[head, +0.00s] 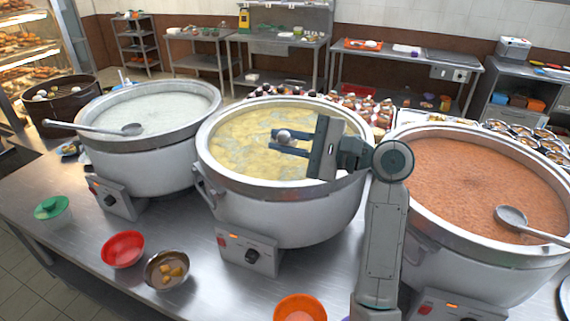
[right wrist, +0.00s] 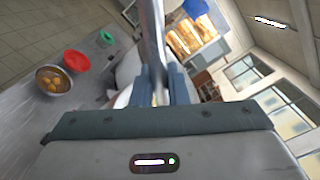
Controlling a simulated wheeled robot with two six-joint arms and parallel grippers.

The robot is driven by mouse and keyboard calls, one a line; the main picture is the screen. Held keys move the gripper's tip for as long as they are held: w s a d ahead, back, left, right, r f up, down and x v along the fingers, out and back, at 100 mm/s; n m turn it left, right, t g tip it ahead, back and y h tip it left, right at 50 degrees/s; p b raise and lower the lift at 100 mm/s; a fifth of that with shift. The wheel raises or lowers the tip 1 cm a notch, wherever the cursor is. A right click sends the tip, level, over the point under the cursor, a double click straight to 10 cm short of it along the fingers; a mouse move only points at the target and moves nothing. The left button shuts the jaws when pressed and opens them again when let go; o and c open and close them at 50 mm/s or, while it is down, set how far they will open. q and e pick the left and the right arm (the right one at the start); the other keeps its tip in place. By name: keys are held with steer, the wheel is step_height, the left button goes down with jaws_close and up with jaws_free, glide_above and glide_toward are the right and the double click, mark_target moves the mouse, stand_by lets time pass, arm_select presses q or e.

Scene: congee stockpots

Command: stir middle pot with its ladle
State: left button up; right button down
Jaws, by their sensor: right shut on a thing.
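The middle pot (head: 285,212) is white with a steel rim and holds yellow congee (head: 238,140). My right gripper (head: 280,143) is over this congee, reaching in from the right side of the pot. It is shut on the ladle (head: 284,136), of which only a small rounded grey metal part shows in the head view. In the right wrist view the grey ladle (right wrist: 152,40) rises blurred between the blue-grey fingers (right wrist: 160,88). Whether its lower end touches the congee cannot be told. My left gripper is not in view.
The left pot (head: 140,158) holds pale congee, with a ladle (head: 95,127) across its rim. The right pot (head: 460,250) holds reddish congee and another ladle (head: 512,218). Red (head: 123,249), brown (head: 166,269) and orange (head: 300,308) bowls stand in front on the steel counter (head: 215,295).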

steer(key=w+a+r+m+t+h+p, duration=0.25)
steer(key=w+r+m+p, duration=0.2)
steer(key=w, duration=0.65)
steer(key=w+a+r+m+t+h+p, duration=0.2)
steer(key=w+r+m+t+p, duration=0.3)
steer(key=w, duration=0.6)
step_height(320, 180, down, 16)
steer(key=n+g+b, duration=0.2)
steer(key=b, duration=0.8)
steer(key=shift+f, duration=0.2)
steer(key=shift+s+d+n+g+y, duration=0.1)
steer(key=shift+n+g+y, duration=0.15)
